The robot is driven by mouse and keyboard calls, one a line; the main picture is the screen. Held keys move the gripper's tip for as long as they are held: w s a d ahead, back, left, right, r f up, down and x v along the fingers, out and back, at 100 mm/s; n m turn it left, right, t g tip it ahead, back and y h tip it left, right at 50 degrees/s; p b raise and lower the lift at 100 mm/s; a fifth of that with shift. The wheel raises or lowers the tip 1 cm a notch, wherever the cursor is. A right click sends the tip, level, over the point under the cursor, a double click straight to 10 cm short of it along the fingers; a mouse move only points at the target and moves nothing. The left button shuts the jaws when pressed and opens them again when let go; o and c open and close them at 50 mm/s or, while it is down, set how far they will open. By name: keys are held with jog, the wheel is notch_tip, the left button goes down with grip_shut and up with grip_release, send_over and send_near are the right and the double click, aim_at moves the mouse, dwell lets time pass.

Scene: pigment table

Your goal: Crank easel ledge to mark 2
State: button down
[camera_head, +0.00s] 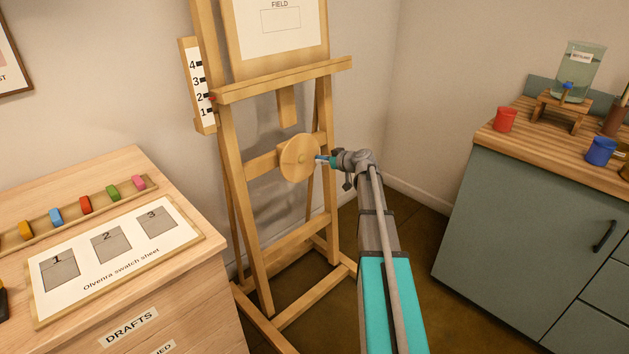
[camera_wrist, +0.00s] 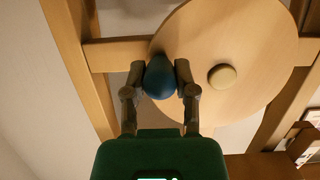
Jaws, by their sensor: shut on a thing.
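The wooden easel (camera_head: 250,220) stands in the middle of the head view. Its ledge (camera_head: 285,80) carries a board marked FIELD. A scale (camera_head: 197,85) numbered 1 to 4 is at the ledge's left, and a small red pointer (camera_head: 213,98) sits at about mark 2. The round crank disc (camera_head: 299,158) is below the ledge; it also fills much of the wrist view (camera_wrist: 235,45). My gripper (camera_head: 332,160) is at the disc's right side, shut on the blue crank knob (camera_wrist: 159,77), which sits between both fingers in the wrist view.
A wooden cabinet at the left bears a swatch sheet (camera_head: 120,290) and a rack (camera_head: 70,222) of coloured pieces. A grey-green cabinet (camera_head: 530,230) at the right bears a red cup (camera_head: 505,119), a blue cup (camera_head: 600,151) and a water dispenser (camera_head: 581,70).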

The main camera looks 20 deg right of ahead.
aim_at(316, 150)
jog(key=shift+w+d+r+p, duration=0.1)
jog(key=shift+r+p, duration=0.1)
jog(key=shift+r, duration=0.15)
jog(key=shift+w+d+r+p, duration=0.1)
jog(key=shift+r+p, duration=0.1)
jog(key=shift+r, duration=0.15)
jog(key=shift+a+r+p, duration=0.2)
jog(key=shift+r+p, duration=0.8)
jog(key=shift+p, duration=0.05)
jog(key=shift+c, duration=1)
grip_release()
jog(key=shift+s, duration=0.1)
jog(key=s+d, duration=0.3)
jog(key=s, duration=0.5)
jog(key=shift+r+p, duration=0.45)
jog(key=shift+s, duration=0.1)
